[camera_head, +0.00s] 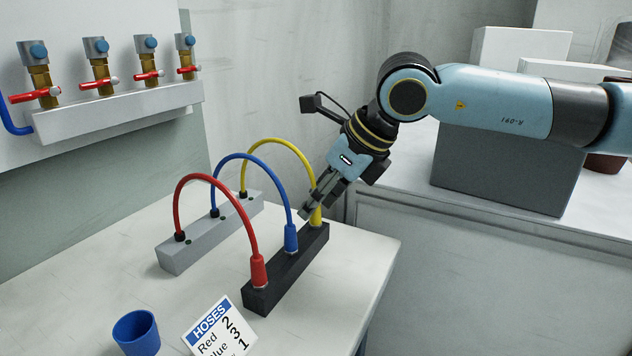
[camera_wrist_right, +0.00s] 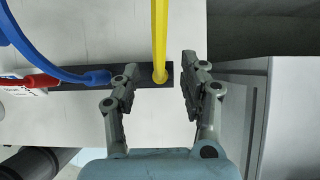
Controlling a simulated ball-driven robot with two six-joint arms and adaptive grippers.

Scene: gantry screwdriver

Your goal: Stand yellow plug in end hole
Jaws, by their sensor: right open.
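The yellow plug (camera_head: 316,215) stands upright at the far end of the black block (camera_head: 290,268), on the end of the yellow hose (camera_head: 273,141). It looks seated in the end hole, though the hole itself is hidden. My right gripper (camera_head: 310,206) is open at the plug. In the right wrist view the yellow plug (camera_wrist_right: 160,75) lies between the two spread fingers, with a gap on each side. The blue plug (camera_head: 291,238) and red plug (camera_head: 259,271) stand in the same block. My left gripper is not in view.
The hoses arch to a grey block (camera_head: 175,258) on the white table. A blue cup (camera_head: 136,333) and a card (camera_head: 220,330) headed HOSES lie near the front. Valves (camera_head: 101,75) stand on a wall ledge. A grey box (camera_head: 508,166) stands on the right counter.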

